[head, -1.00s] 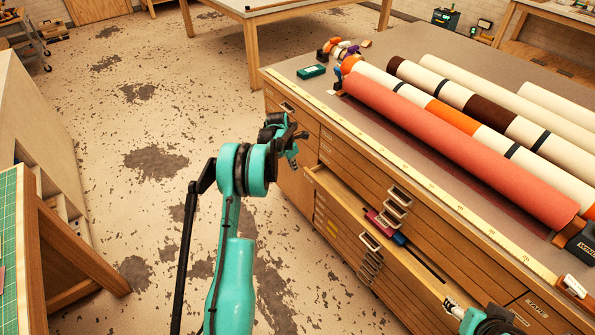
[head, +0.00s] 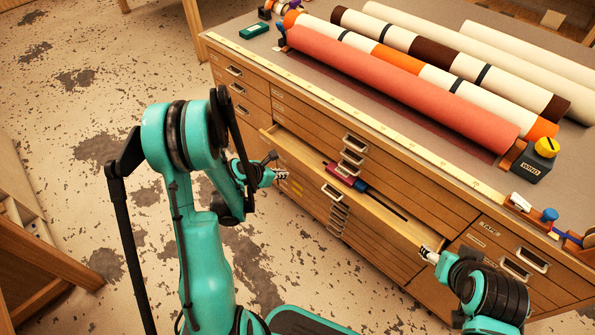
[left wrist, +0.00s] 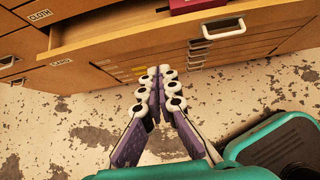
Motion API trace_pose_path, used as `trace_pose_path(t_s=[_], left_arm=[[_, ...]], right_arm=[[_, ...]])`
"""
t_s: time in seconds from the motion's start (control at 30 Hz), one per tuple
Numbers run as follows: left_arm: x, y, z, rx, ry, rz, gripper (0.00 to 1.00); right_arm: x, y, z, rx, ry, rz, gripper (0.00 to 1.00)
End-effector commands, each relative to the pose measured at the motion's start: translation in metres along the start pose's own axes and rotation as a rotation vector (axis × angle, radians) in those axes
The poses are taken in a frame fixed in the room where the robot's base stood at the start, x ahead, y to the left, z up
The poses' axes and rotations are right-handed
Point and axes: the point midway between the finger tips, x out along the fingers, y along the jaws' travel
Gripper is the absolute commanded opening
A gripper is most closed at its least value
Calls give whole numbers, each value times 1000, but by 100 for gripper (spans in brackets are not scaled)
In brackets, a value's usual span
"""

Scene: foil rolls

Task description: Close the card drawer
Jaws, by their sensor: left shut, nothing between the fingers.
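The card drawer (head: 375,217) stands pulled out of the wooden cabinet, with a pink-red item and a blue item inside. In the left wrist view its front (left wrist: 130,58) runs across the top, with a metal handle and a label at the left end. My left gripper (head: 284,176) is shut and empty at the drawer's left part. In the left wrist view its fingertips (left wrist: 160,72) overlap the area just below the front; contact cannot be told. My right gripper (head: 427,253) is at the drawer's right end; its finger opening is too small to tell.
The cabinet top carries an orange-red roll (head: 400,95), several other rolls, a yellow ruler strip along the edge and a dark box with a yellow knob (head: 537,157). Other shut drawers surround the open one. Bare floor (head: 70,150) lies to the left.

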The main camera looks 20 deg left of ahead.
Motion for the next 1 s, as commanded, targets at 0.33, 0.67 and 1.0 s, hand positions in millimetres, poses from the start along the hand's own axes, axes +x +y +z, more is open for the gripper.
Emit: trace_pose_path(t_s=[0.33,0.67,1.0], left_arm=[[68,1,-1,2,2,-1,0],[116,0,18,2,3,-1,0],[124,1,28,0,3,0,0]], right_arm=[[15,0,11,0,0,0,59],[20,0,14,0,0,0,59],[22,0,16,0,0,0,59]])
